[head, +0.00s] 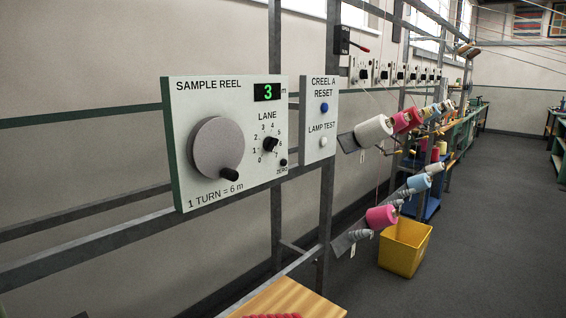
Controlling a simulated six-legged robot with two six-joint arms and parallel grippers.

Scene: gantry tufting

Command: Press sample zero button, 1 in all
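The sample reel panel (240,92) is a pale box on the metal frame at left centre in the head view. Its small black zero button (283,162) sits at the lower right, just above the label ZERO. The green display (267,92) reads 3. A large grey crank disc (218,147) with a black knob is on the left of the panel, with 1 TURN = 6 m below it. A black lane dial (270,144) with numbers around it is beside the button. Neither gripper is in view.
A creel A reset panel (322,91) with a blue button (324,107) and a white lamp test button (323,142) adjoins on the right. Yarn cones (373,131) stick out beyond it. A yellow bin (404,247) stands on the floor. A wooden surface (290,298) is at the bottom.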

